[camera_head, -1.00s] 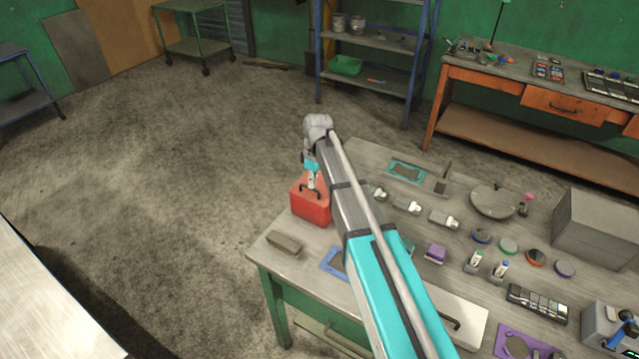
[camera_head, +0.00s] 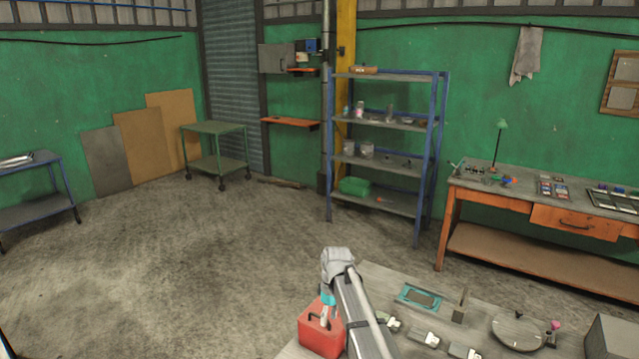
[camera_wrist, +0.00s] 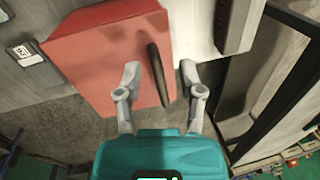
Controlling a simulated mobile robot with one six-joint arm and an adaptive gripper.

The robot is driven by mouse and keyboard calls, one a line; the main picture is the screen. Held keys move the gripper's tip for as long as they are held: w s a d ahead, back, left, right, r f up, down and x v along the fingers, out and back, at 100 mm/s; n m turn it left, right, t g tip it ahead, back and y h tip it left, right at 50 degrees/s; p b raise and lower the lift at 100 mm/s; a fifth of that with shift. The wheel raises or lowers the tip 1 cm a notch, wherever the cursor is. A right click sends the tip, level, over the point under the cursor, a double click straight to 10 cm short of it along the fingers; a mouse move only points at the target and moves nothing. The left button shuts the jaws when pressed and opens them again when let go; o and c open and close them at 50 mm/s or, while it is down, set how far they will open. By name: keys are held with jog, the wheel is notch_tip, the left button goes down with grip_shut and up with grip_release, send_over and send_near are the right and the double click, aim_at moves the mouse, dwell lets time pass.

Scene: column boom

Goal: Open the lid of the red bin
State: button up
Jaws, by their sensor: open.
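The red bin (camera_head: 314,338) stands at the near left end of the grey workbench, and its lid looks shut. It also shows in the wrist view (camera_wrist: 100,60) as a red top with a dark, bar-shaped handle (camera_wrist: 157,72). My gripper (camera_wrist: 160,68) is open, with one grey finger on each side of the handle. I cannot tell whether either finger touches it. In the head view my gripper (camera_head: 325,317) is just above the bin's top, and my arm hides part of the bin's right side.
On the workbench (camera_head: 385,278) to the right are a teal-framed tray (camera_head: 419,297), several grey fittings and a round plate (camera_head: 518,331). A blue shelf rack (camera_head: 388,155) and an orange-legged bench (camera_head: 545,220) stand behind. The floor to the left is open.

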jog(key=s+d+m, duration=0.5)
jog(key=s+d, duration=0.2)
jog(key=s, duration=0.2)
jog(key=s+d+m+t+h, duration=0.1)
jog(key=s+d+m, duration=0.4)
jog(key=s, duration=0.5)
jog(key=shift+d+t, duration=0.3)
jog(key=shift+d, duration=0.75)
jog(key=shift+f, duration=0.1)
jog(key=shift+w, duration=0.1)
grip_shut()
jog(key=w+a+f+n+t+h+b, duration=0.35)
jog(key=w+a+n+h+b, duration=0.45)
jog(key=n, duration=0.7)
jog(key=w+a+r+n+t+b, duration=0.1)
jog(key=a+r+n+t+b, duration=0.1)
jog(key=a+n+t, duration=0.2)
jog(key=w+a+r+n+t+b, duration=0.1)
jog(key=a+n+t, duration=0.3)
jog(key=a+n, duration=0.6)
jog(key=shift+w+a+r+n+b, duration=0.15)
jog(key=shift+a+r+n+b, duration=0.25)
jog(key=shift+a, duration=0.35)
